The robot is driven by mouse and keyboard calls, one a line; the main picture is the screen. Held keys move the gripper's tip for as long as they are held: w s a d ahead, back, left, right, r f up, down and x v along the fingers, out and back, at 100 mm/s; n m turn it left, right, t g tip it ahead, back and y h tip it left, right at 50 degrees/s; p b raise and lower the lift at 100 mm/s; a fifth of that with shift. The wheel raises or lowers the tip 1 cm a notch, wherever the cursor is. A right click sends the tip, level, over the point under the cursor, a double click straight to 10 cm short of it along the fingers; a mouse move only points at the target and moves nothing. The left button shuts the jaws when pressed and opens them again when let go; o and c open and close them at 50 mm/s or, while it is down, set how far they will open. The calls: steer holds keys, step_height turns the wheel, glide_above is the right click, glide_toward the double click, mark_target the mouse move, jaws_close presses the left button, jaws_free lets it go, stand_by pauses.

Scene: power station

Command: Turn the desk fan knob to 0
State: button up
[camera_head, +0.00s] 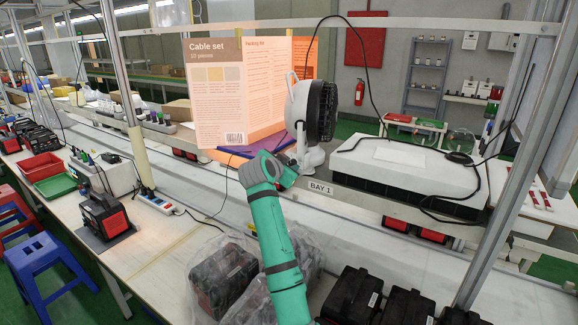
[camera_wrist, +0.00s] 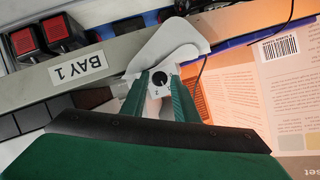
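The white desk fan with a dark round grille (camera_head: 319,110) stands on a shelf ledge in the head view. Its white base (camera_head: 308,158) is just beyond my gripper (camera_head: 284,176). In the wrist view the fan base (camera_wrist: 165,45) carries a small black round knob (camera_wrist: 159,77) on a pale face, with a small mark like a 2 below it. My gripper's green fingers (camera_wrist: 160,92) stand apart, one on each side of the knob, with a visible gap. I cannot tell how near the tips are in depth. The other dial marks are hidden or too small.
A "BAY 1" label (camera_head: 321,188) is on the ledge edge. A cable set booklet (camera_head: 218,92) stands left of the fan. A purple-blue tray (camera_head: 262,146) lies behind my gripper, and a white-topped unit (camera_head: 405,166) is to the right. Black battery packs (camera_head: 350,296) sit below.

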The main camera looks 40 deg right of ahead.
jaws_close()
steer(key=shift+n, duration=0.3)
steer(key=shift+w+n+g, duration=0.2)
steer(key=shift+n+g, duration=0.7)
steer(key=shift+w+a+n+g+h, duration=0.1)
steer(key=shift+n+g+h, duration=0.15)
steer(key=shift+n+g, duration=0.25)
steer(key=shift+w+a+n+g+h, duration=0.1)
steer(key=shift+n+g+h, duration=0.2)
steer(key=shift+n, duration=0.4)
steer(key=n+g+h, duration=0.1)
steer(key=n+g, duration=0.1)
steer(key=shift+w+n, duration=0.15)
steer(key=shift+n, duration=0.25)
steer(key=shift+w+f+n+g+h, duration=0.15)
steer(key=shift+n+g+h, duration=0.4)
steer(key=shift+n, duration=0.55)
steer(key=shift+a, duration=0.1)
